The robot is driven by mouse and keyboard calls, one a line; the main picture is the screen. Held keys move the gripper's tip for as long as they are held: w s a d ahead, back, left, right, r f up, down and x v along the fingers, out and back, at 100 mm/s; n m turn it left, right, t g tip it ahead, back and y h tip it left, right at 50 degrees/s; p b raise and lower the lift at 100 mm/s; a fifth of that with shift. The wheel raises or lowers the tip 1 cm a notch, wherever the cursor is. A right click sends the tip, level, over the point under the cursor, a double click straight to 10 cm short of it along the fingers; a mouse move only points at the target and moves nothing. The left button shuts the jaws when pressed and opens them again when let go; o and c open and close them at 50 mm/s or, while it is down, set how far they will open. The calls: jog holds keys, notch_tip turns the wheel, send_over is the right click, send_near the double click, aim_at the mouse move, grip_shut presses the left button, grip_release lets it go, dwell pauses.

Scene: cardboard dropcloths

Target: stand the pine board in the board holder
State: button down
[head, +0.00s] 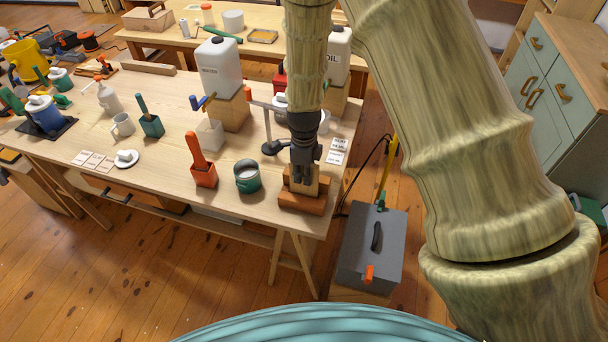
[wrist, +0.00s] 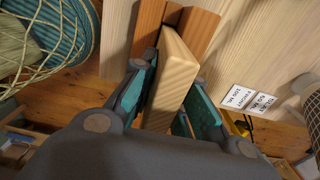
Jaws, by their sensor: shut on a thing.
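The pine board (head: 313,187) is a pale, flat piece of wood upright at the holder, near the table's front right corner. The board holder (head: 300,204) is a reddish-brown wooden block. My gripper (head: 304,178) points down from above and is shut on the board. In the wrist view, the board (wrist: 173,75) is between the two teal-padded fingers of my gripper (wrist: 170,105), its far end at the slot of the holder (wrist: 198,30). The fingers hide part of it. I cannot tell how deep its lower end sits in the slot.
A green-grey cup (head: 247,180) and a red pot with a red-handled tool (head: 203,174) stand left of the holder. Labels (head: 337,150) lie behind it to the right. A grey toolbox (head: 371,250) is beside the table (head: 160,175), whose front edge is close.

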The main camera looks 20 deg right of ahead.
jog(key=shift+f, duration=0.55)
jog(key=c, duration=1.3)
grip_release()
jog(key=shift+r, duration=6)
